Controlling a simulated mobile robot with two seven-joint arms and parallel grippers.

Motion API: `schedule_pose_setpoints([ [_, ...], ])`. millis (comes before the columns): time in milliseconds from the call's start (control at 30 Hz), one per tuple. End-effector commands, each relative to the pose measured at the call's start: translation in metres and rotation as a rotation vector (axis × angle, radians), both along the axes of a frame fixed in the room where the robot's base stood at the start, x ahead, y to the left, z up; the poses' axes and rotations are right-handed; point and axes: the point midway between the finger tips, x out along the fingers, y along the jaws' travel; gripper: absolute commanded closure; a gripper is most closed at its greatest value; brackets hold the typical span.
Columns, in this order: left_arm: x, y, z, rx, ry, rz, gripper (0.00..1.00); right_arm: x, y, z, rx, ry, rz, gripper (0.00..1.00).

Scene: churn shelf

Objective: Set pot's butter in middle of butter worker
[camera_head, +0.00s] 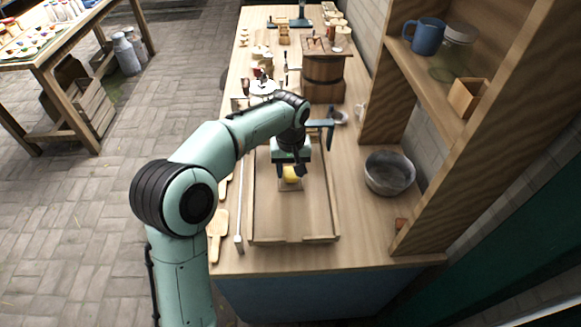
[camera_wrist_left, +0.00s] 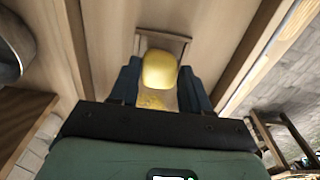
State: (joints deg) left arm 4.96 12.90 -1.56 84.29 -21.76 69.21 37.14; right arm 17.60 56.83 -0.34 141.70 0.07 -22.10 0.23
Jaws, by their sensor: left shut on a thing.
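The butter worker (camera_head: 316,208) is a long, low-walled wooden tray on the bench. My left gripper (camera_head: 291,170) points down over its trough and is shut on a lump of yellow butter (camera_head: 291,175). In the left wrist view the butter (camera_wrist_left: 160,68) sits between the two dark fingers of the gripper (camera_wrist_left: 158,88), with a second yellow patch just below it. A small wooden piece (camera_wrist_left: 176,41) shows right by the butter; I cannot tell whether the butter touches it or the tray floor. My right gripper is out of view.
A grey metal pot (camera_head: 390,173) stands right of the worker, beside a shelf (camera_head: 440,90) holding a blue mug (camera_head: 424,37). A wooden tub (camera_head: 323,78) and smaller items stand behind. A wooden paddle (camera_head: 218,228) lies to the left. The worker's near half is clear.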

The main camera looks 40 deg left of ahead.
Motion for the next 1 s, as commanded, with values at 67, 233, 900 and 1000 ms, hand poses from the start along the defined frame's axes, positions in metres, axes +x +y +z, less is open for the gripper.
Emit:
schedule_pose_setpoints([
  [67,-0.0001,0.0001,-0.0025,0.0,0.0,0.0,0.8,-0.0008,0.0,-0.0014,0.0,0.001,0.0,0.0],
  [233,0.0003,0.0002,-0.0062,0.0,0.0,0.0,0.8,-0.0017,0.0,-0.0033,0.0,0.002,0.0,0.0],
  [900,0.0007,0.0004,-0.0068,0.0,-0.001,0.0,0.8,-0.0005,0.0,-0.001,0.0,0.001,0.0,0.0],
  [1000,0.0006,0.0005,-0.0069,0.0,-0.001,0.0,0.8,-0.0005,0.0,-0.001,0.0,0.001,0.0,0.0],
])
